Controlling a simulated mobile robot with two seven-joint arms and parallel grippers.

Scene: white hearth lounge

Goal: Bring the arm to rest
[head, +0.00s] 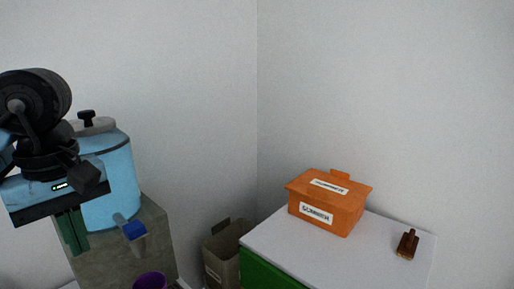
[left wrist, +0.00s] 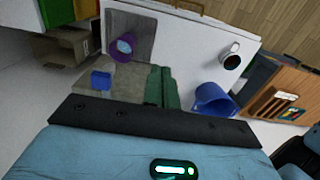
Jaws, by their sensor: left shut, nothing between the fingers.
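My left arm comes in from the left in the head view. Its left gripper (head: 74,232) points down, with its green fingers together and nothing between them. It is in front of the left part of a light-blue dispenser (head: 113,178) with a black-knobbed lid and hides part of it. I cannot tell whether they touch. In the left wrist view the closed green fingers (left wrist: 160,86) show beside the dispenser's blue tap (left wrist: 101,80). My right gripper is in neither view.
The dispenser stands on a grey block (head: 157,237); a purple cup (head: 150,281) is below its tap. A blue mug (left wrist: 213,100) and a white cup (left wrist: 231,62) show in the wrist view. Right, an orange lidded box (head: 327,203) and a brown object (head: 407,244) rest on a white-topped cabinet (head: 375,265).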

